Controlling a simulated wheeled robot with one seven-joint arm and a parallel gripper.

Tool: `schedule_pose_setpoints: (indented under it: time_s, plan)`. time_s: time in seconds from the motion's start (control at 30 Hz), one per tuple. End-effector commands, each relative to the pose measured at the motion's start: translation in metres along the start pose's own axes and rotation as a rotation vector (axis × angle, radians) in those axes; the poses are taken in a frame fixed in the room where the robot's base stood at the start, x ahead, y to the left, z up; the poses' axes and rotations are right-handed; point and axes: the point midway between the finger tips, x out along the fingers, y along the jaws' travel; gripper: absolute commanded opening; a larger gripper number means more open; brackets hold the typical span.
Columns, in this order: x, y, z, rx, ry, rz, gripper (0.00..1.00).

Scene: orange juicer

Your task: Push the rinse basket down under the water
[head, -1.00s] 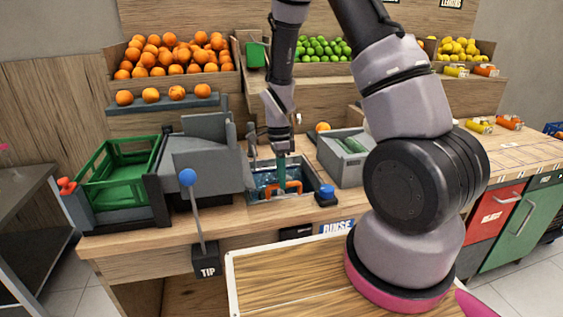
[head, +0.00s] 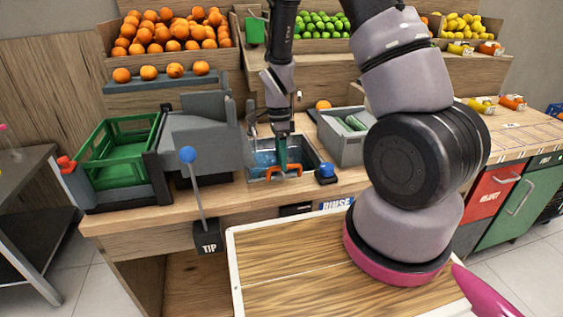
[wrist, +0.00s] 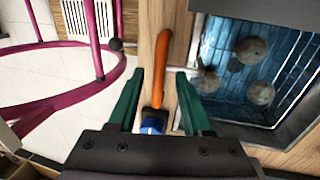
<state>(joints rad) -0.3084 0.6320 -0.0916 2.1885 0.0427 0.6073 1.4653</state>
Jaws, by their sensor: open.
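The rinse basket's orange handle (head: 268,173) stands at the front of the sink (head: 312,163) in the head view. In the wrist view, the handle (wrist: 158,60) lies between and beyond my open fingers. My gripper (head: 283,160) has green fingers, points down over the sink, and is empty; its spread fingers also show in the wrist view (wrist: 160,82). Blue water (wrist: 225,45) fills the sink, with several brownish round fruits (wrist: 250,50) in it. I cannot tell how deep the basket sits, or whether a finger touches the handle.
A blue button (head: 326,169) sits right of the sink. A grey bin (head: 345,150) stands behind it. A grey tipping chute (head: 200,145) and a green crate (head: 122,150) stand to the left. A blue-knobbed lever (head: 188,155) rises at the front.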

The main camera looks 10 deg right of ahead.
Motion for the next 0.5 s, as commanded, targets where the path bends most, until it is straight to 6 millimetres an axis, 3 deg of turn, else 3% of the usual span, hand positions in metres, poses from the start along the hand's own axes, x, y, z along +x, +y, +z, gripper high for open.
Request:
schedule_pose_setpoints:
  time_s: [0.3,0.5]
  plan:
    - [-0.063,-0.001,0.001,-0.001,-0.001,-0.006,0.50]
    - [-0.091,-0.001,0.000,-0.001,0.000,-0.003,0.50]
